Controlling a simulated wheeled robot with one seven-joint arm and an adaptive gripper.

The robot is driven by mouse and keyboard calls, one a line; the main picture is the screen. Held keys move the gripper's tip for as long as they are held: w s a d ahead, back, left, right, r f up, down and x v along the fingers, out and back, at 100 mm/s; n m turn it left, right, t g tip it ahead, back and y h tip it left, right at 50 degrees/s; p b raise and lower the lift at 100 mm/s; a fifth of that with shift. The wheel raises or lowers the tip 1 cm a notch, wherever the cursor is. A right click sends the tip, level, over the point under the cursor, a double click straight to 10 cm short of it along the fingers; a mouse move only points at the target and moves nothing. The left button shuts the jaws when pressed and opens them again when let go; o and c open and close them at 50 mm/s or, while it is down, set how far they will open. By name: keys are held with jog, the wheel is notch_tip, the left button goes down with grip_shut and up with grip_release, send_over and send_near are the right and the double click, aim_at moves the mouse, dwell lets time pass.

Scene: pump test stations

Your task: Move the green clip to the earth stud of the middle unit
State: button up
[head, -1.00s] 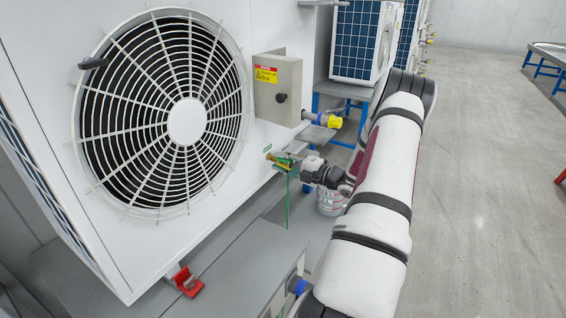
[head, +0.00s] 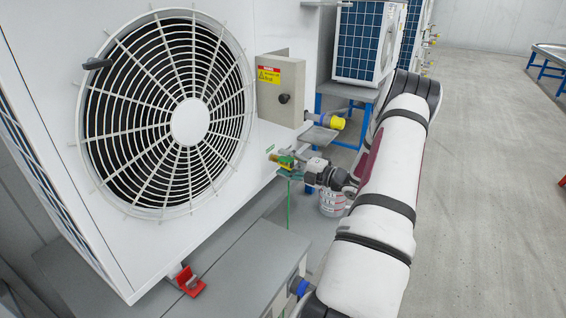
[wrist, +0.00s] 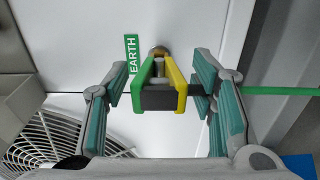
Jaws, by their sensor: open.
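The green clip (wrist: 146,92), with one green and one yellow side and a dark end, is in the middle of the wrist view. Its far jaws reach to either side of the round metal earth stud (wrist: 160,52) on the white panel, beside a green EARTH label (wrist: 132,59). I cannot tell how firmly it grips the stud. My gripper (wrist: 161,80) is open, with one teal-padded finger on each side of the clip. The left finger is apart from it; the right is very close, and contact is unclear. The clip also shows small in the head view (head: 286,161).
A green lead (head: 289,204) hangs below the clip. The near unit (head: 240,205) has a large fan grille, with a grey switch box (head: 280,90) and yellow-capped fitting (head: 337,123) above my gripper. Another unit (head: 365,42) stands behind.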

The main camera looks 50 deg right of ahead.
jog(key=s, duration=1)
jog(key=shift+s+d, duration=0.4)
